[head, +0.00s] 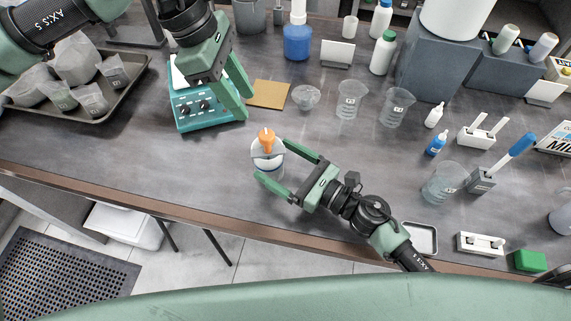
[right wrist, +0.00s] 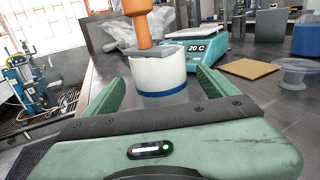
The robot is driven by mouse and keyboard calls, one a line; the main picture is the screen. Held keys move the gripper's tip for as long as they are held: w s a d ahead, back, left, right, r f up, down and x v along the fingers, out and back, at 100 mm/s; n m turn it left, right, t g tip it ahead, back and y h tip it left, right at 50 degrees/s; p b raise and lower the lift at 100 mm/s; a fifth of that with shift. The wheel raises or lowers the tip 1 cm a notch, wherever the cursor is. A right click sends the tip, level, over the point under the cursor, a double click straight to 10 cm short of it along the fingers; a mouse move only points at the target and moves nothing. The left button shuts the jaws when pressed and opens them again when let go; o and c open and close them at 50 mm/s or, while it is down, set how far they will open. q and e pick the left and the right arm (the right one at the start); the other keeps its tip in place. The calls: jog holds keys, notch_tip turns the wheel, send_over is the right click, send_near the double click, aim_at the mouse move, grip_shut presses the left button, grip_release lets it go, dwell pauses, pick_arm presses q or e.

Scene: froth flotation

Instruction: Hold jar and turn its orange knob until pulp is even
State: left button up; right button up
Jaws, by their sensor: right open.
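The jar (head: 268,165) is white with a blue band and a grey top, and stands upright on the dark bench near its front edge. Its orange knob (head: 266,138) sticks up from the top. In the right wrist view the jar (right wrist: 158,76) and its orange knob (right wrist: 139,20) stand ahead, between the fingers. My right gripper (head: 286,168) is open, with one finger on each side of the jar; contact is not clear. My left gripper (head: 240,98) is above and behind the jar, over the teal device, apart from the knob. Its fingers look spread and empty.
A tray of bags (head: 124,86) is far left. The bench front (head: 150,206) is clear.

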aim_at(258, 150)
jog(key=x, duration=0.6)
jog(key=shift+w+a, duration=0.1)
jog(key=shift+a, duration=0.05)
grip_shut()
